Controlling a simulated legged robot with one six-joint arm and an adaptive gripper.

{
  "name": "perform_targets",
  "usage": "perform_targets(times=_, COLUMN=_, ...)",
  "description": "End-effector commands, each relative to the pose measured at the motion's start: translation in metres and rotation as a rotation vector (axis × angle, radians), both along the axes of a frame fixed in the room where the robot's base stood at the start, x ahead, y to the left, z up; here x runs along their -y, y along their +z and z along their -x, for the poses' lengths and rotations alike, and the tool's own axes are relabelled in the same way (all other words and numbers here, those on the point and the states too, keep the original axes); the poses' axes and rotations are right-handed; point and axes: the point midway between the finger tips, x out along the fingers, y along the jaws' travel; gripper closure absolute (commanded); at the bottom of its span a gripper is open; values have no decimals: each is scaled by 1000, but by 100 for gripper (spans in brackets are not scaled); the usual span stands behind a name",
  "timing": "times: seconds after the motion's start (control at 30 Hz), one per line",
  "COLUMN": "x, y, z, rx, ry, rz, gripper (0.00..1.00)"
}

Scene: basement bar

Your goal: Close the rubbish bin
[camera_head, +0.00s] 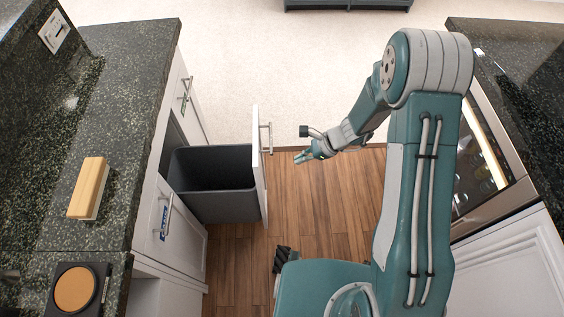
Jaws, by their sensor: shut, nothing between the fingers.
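The rubbish bin (215,203) is a dark grey, open-topped tub in a pull-out drawer of the left cabinet. The drawer is pulled out, and its white front panel (258,160) stands well clear of the cabinet face. A metal bar handle (267,138) is on the panel's outer side, facing my arm. My gripper (300,157) is shut and empty, to the right of the panel and handle. In the picture it is apart from both. The bin looks empty, though its floor is dark.
A granite counter (130,70) with a wooden-backed brush (88,188) runs along the left. A glass-fronted bottle cooler (480,165) and white cabinet (515,265) stand at the right. The wooden floor (310,210) between is clear; pale carpet lies beyond.

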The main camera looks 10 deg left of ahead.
Motion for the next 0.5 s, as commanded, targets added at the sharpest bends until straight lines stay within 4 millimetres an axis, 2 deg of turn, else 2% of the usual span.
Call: perform_targets(times=0.5, x=-67, y=-65, z=17, rx=0, ry=6, rz=1, gripper=100)
